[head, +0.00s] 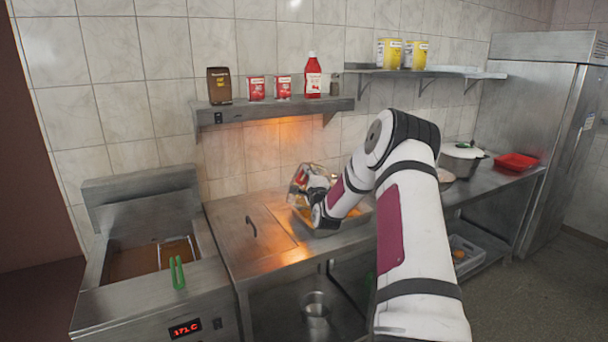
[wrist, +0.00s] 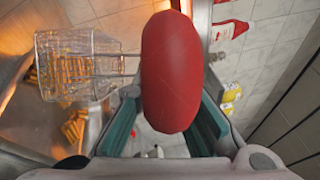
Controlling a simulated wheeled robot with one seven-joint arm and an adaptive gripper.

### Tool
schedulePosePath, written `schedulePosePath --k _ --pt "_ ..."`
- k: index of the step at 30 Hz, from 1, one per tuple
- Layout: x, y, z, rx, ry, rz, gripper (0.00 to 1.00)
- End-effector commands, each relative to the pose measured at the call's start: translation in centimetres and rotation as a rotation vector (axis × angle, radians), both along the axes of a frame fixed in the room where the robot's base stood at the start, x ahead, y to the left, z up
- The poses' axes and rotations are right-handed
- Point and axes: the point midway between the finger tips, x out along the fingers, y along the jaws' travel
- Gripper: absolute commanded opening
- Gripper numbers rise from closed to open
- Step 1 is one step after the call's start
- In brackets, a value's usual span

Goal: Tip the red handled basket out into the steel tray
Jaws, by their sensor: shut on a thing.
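My gripper (wrist: 170,96) is shut on the thick red handle (wrist: 172,65) of the wire basket. The basket (wrist: 78,42) is tilted on its side in the wrist view, with fries (wrist: 72,72) showing through its mesh. More fries (wrist: 73,128) lie below it, apparently in the steel tray. In the head view the basket (head: 299,178) is raised over the lit counter beside my gripper (head: 318,192). The steel tray (head: 361,210) is partly hidden by my arm and the basket. How many fries remain inside the basket is unclear.
A fryer (head: 140,262) with another basket, green handled (head: 178,273), stands at the left. A pot (head: 460,160) and red tray (head: 517,161) sit at the right.

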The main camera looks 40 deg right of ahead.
Motion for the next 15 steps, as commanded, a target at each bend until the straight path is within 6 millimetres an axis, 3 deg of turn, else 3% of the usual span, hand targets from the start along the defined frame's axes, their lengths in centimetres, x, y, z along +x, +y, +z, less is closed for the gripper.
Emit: schedulePosePath --k 15 --pt "-3.9 -3.0 -2.0 0.251 -0.348 -0.001 0.00"
